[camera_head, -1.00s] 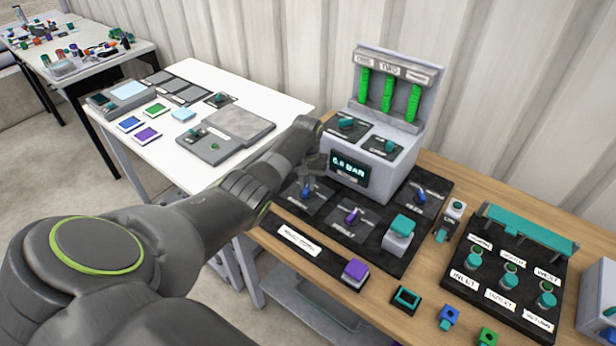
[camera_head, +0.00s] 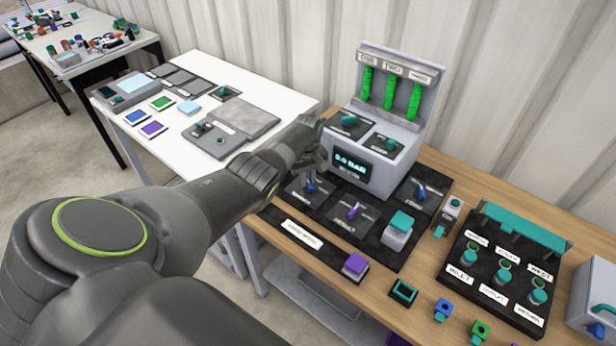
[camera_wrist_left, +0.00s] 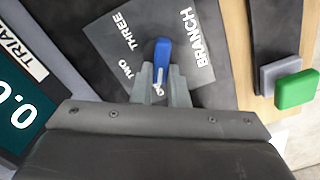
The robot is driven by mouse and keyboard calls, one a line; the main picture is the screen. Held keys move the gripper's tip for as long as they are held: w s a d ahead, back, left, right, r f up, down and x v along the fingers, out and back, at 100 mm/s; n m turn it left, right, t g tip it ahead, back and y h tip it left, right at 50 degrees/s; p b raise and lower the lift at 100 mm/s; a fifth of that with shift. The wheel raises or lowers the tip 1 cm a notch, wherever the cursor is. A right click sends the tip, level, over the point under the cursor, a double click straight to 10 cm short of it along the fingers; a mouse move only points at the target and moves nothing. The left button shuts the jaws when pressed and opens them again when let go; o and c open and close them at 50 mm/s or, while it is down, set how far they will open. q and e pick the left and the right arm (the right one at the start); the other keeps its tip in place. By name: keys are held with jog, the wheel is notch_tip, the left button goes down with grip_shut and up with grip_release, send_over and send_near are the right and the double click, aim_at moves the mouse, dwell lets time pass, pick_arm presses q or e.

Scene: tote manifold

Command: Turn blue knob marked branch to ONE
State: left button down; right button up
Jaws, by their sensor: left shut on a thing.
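The blue branch knob (camera_head: 310,188) sits on its dark plate on the black board. In the left wrist view the knob (camera_wrist_left: 162,52) stands between the fingertips of my left gripper (camera_wrist_left: 161,76), which are closed on it. The plate (camera_wrist_left: 190,35) shows BRANCH to the right of the knob and TWO and THREE to its left. My right gripper is not in view.
A purple knob (camera_head: 353,211) and another blue knob (camera_head: 421,192) are on the same board. The grey box with a lit display (camera_head: 353,168) stands close behind my gripper. A teal-topped block (camera_head: 401,223) and a purple button (camera_head: 355,264) are nearer the front.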

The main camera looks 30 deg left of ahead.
aim_at(308, 181)
pick_arm(q)
jog(key=shift+w+r, duration=0.1)
dwell(0.3)
jog(key=c, duration=1.4)
grip_release()
jog(key=shift+c, duration=0.2)
jog(key=shift+r, duration=0.3)
notch_tip(308, 181, up, 5)
jog(key=shift+f+p, duration=0.15)
jog(key=shift+p, duration=0.65)
notch_tip(308, 181, up, 12)
jog(key=b, duration=0.1)
jog(key=shift+f, duration=0.1)
